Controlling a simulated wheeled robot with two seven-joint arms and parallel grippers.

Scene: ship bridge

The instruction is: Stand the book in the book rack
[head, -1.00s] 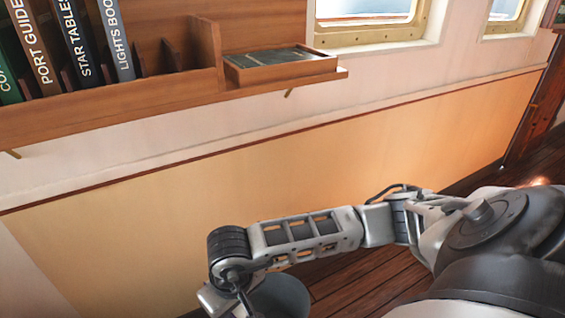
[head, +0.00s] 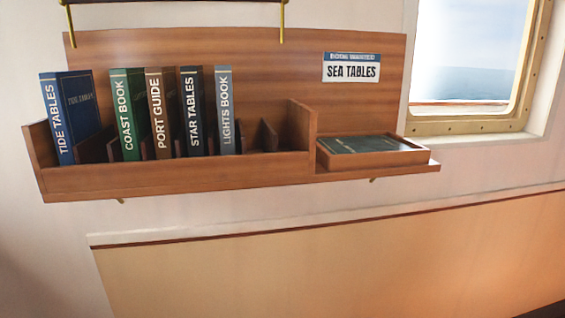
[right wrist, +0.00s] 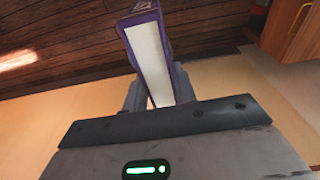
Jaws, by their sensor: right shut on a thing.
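The book (right wrist: 146,48) shows in the right wrist view, with a purple cover and its pale page edges facing the camera. My right gripper (right wrist: 157,86) is shut on it, with one finger on each side. The title cannot be read. The wooden book rack (head: 170,178) is on the wall in the head view. Bare slots with low dividers (head: 268,136) lie between the grey Lights Book and the rack's right end wall. Neither gripper shows in the head view.
Upright in the rack are Tide Tables (head: 68,118), Coast Book (head: 127,115), Port Guide (head: 158,112), Star Tables (head: 191,110) and Lights Book (head: 225,110). A wooden tray (head: 385,160) at the right holds a dark flat item, below a Sea Tables sign (head: 351,68). A window (head: 470,60) is farther right.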

